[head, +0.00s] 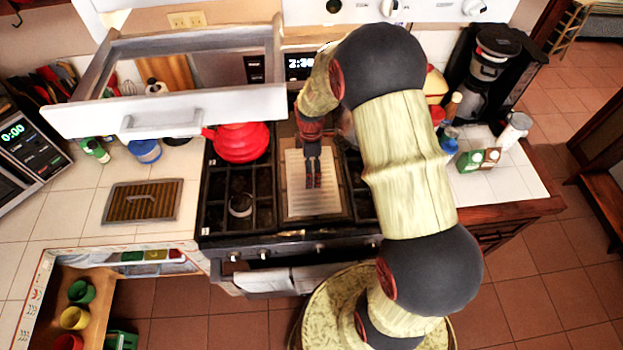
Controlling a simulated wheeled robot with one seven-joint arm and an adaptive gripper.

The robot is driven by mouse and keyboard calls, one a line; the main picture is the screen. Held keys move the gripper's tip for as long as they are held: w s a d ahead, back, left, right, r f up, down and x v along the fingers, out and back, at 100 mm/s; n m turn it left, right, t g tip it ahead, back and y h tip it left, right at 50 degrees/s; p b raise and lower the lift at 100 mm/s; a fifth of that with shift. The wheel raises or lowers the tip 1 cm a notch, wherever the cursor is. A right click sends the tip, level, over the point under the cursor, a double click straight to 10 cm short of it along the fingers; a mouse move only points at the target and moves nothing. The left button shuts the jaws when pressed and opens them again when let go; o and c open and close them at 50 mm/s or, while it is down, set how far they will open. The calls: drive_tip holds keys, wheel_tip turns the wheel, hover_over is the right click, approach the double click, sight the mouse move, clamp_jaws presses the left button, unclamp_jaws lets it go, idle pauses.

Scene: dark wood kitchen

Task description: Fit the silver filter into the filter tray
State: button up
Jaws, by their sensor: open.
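A pale, silvery rectangular panel with fine lines, which looks like the silver filter (296,200), lies flat in the middle of the stove top. My gripper (313,186) points down over this panel, its two fingers side by side with a narrow gap. It is open, and I see nothing held between the fingers. Whether the fingertips touch the panel I cannot tell. A pulled-out open frame with a white front and handle, which looks like the filter tray (226,103), hangs above the counter and stove at the upper left. Its middle is open and shows the counter through it.
A red kettle (240,142) stands at the stove's back left, close below the tray. A brown slatted panel with a handle (142,202) lies on the left counter. An open drawer with cups (95,266) is at lower left. A coffee maker (487,75) and cartons stand at right.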

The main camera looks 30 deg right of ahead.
wheel_tip(320, 180, down, 3)
drive_tip(key=shift+s, duration=0.1)
drive_tip(key=c, duration=0.3)
drive_tip(key=c, duration=1.1)
drive_tip(key=shift+r, duration=0.1)
